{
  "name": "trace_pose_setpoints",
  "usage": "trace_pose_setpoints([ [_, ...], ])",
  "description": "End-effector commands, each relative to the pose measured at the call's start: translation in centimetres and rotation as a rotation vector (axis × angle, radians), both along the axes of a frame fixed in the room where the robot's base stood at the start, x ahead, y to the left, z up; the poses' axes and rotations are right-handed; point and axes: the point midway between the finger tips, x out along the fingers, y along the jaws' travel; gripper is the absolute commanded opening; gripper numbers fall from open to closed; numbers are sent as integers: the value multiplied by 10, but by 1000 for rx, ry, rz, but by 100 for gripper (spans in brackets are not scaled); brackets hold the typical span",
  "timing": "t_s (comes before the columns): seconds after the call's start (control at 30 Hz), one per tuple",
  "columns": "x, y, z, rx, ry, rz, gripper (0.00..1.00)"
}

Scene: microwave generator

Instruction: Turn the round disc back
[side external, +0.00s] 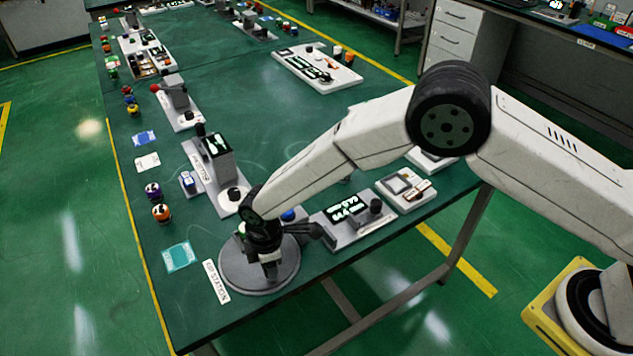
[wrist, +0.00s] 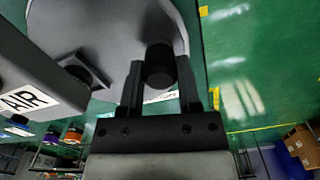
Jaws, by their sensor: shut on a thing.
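The round disc (side external: 233,278) is a flat grey plate at the near corner of the green table in the side view. In the wrist view the disc (wrist: 110,30) fills the upper left. A dark cylindrical knob (wrist: 160,62) stands near the disc's edge. My gripper (side external: 268,265) points down over the disc. In the wrist view my gripper (wrist: 160,78) has one finger on each side of the knob and is shut on it. In the side view my gripper hides the knob and part of the disc.
A white label strip (side external: 216,282) lies left of the disc. A device with a lit display (side external: 348,211) stands right of it, and a grey upright device (side external: 216,160) behind it. A teal card (side external: 179,256) and small coloured jars (side external: 161,212) lie along the left edge.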

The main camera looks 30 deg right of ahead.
Motion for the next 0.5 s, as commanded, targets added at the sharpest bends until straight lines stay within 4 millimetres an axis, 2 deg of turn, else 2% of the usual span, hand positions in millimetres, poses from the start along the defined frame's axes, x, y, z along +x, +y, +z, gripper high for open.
trace_pose_setpoints([
  [0.2,1,-1,1,-2,-1,4,0],
  [0.23,1,-1,1,-2,-1,4,52],
  [0.3,1,-1,0,-2,-1,3,75],
  [0.33,1,-1,0,-2,-1,3,78],
  [0.5,0,-1,0,-2,-1,2,78],
])
